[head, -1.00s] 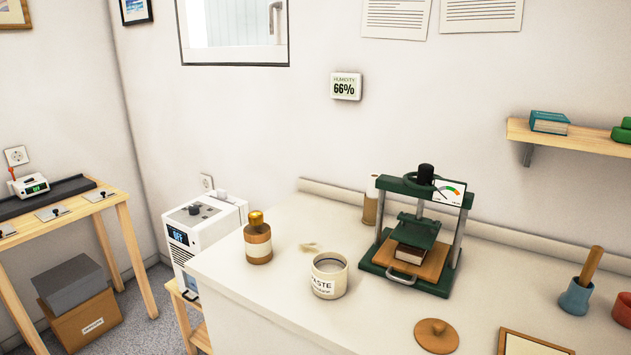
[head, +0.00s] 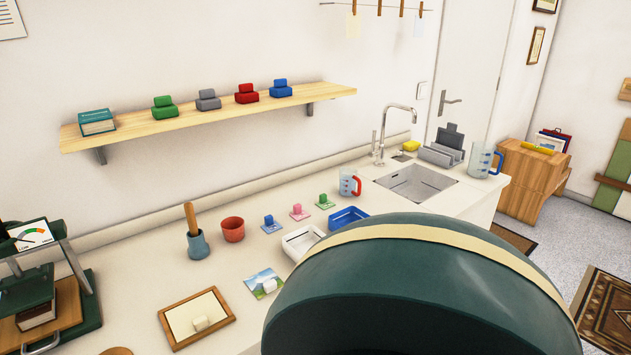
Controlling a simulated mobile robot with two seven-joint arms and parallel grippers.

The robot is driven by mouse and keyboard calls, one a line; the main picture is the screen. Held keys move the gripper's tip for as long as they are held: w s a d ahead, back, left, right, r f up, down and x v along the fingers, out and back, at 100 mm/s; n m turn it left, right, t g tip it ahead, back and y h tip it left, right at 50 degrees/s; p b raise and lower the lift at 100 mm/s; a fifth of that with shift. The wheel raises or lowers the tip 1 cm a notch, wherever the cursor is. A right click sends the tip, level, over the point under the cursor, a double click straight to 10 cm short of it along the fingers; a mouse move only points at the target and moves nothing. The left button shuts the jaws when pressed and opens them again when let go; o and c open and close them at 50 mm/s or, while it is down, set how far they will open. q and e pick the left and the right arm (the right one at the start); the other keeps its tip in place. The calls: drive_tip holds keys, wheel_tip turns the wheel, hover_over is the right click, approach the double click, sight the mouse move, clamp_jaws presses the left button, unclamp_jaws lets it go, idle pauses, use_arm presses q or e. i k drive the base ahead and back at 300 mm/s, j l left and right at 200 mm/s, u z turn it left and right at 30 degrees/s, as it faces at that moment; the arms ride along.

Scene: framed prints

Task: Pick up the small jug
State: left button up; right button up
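The small jug (head: 349,183) is clear with blue markings and a red handle on its right side. It stands upright on the counter, left of the sink, behind the blue tray. A larger clear jug (head: 480,160) with a blue handle stands on the counter right of the sink. Neither of my grippers is in view. A rounded dark green part of my own body with a cream band fills the lower right and hides the counter's front there.
A sink (head: 415,184) with a tall faucet (head: 379,135) lies right of the small jug. A blue tray (head: 347,219), a white tray (head: 301,242) and small coloured stamps are in front and left of it. A shelf (head: 220,113) hangs above the counter (head: 150,215).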

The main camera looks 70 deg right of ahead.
sight(348, 179)
drive_tip(key=z, duration=2.45)
drive_tip(key=i+l+u, duration=0.1)
drive_tip(key=u, duration=1.25)
drive_tip(key=l+u, duration=0.7)
drive_tip(key=k+l+u, duration=0.1)
drive_tip(key=u, duration=0.25)
drive_tip(key=k+l+u, duration=0.2)
drive_tip(key=l, duration=0.15)
drive_tip(key=k+l+u, duration=0.4)
drive_tip(key=l, duration=0.25)
drive_tip(key=k+l, duration=0.25)
drive_tip(key=l, duration=0.2)
drive_tip(key=k+l+u, duration=0.15)
drive_tip(key=l, duration=0.3)
drive_tip(key=k, duration=0.1)
